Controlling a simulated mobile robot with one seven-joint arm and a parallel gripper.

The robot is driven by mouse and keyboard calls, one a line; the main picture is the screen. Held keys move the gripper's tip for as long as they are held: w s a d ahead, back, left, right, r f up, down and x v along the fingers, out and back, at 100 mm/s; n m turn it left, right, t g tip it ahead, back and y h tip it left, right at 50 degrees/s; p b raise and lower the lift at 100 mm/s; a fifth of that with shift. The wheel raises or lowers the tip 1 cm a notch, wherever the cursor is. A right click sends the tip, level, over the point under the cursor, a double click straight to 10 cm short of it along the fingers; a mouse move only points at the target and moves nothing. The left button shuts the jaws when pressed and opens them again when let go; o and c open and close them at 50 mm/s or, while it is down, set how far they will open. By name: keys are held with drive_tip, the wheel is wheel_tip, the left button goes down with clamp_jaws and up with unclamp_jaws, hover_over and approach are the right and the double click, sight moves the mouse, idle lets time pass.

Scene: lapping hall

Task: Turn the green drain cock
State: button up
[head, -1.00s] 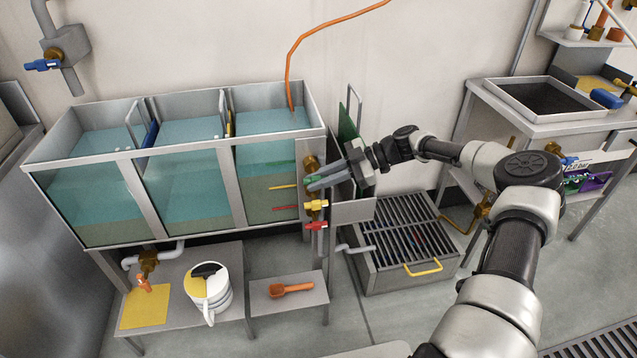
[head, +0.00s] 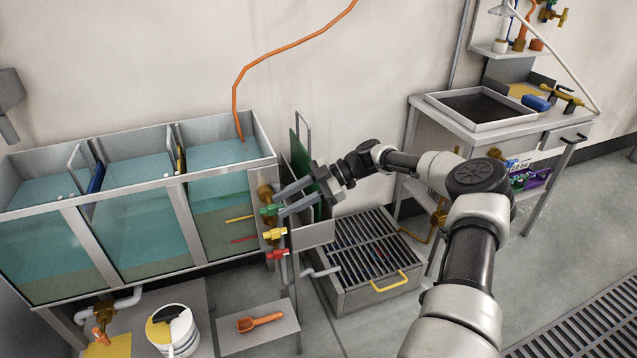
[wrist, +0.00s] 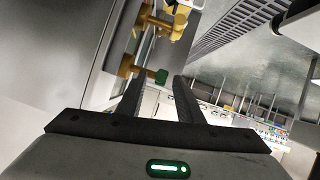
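The green drain cock (head: 270,210) sits on the right end of the glass-fronted tank, above a yellow cock (head: 274,233) and a red cock (head: 277,254). My gripper (head: 278,203) is at the green cock, coming from the right, with its two fingers apart. In the wrist view the green handle (wrist: 161,76) shows between the fingertips and slightly beyond them, nearer the left finger. I see a gap to the right finger; I cannot tell whether the left one touches. Part of the green cock is hidden by the fingers in the head view.
The three-bay water tank (head: 150,182) fills the left. A grated floor box (head: 378,286) with a yellow handle stands below my gripper. An orange scoop (head: 260,321) lies on a low stand. A green board (head: 298,165) stands close behind my gripper.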

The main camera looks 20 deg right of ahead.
drive_tip(key=p+v, duration=0.1)
drive_tip(key=v, duration=1.2)
drive_tip(key=shift+d+r, duration=0.2)
